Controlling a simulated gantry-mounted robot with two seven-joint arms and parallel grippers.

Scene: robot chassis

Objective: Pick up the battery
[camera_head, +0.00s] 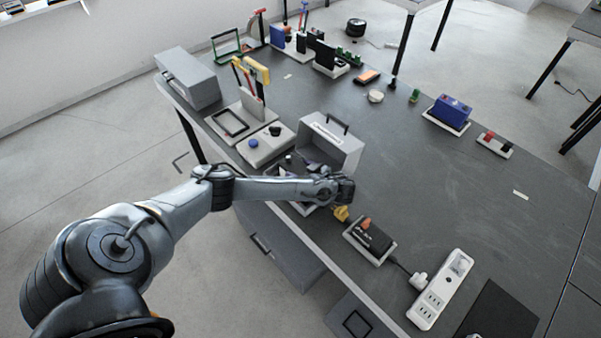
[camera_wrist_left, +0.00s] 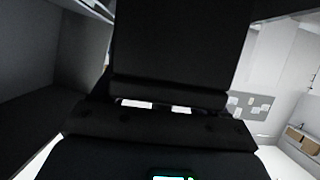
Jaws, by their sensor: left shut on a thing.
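My left gripper (camera_head: 318,172) is low at the open front of a grey box (camera_head: 345,152) near the table's front edge. Its fingers are mostly hidden by my wrist in the head view. It is shut on a dark block (camera_wrist_left: 175,50), which fills the middle of the left wrist view; I cannot tell from its shape whether this is the battery. A blue block that looks like a battery (camera_head: 452,107) stands apart on a white tray at the back right. My right gripper is not in view.
A black device (camera_head: 372,237) on a white tray stands right of my wrist, with a white power strip (camera_head: 441,290) beyond. A grey case (camera_head: 187,80) and several trays line the left side. The table's right middle is clear.

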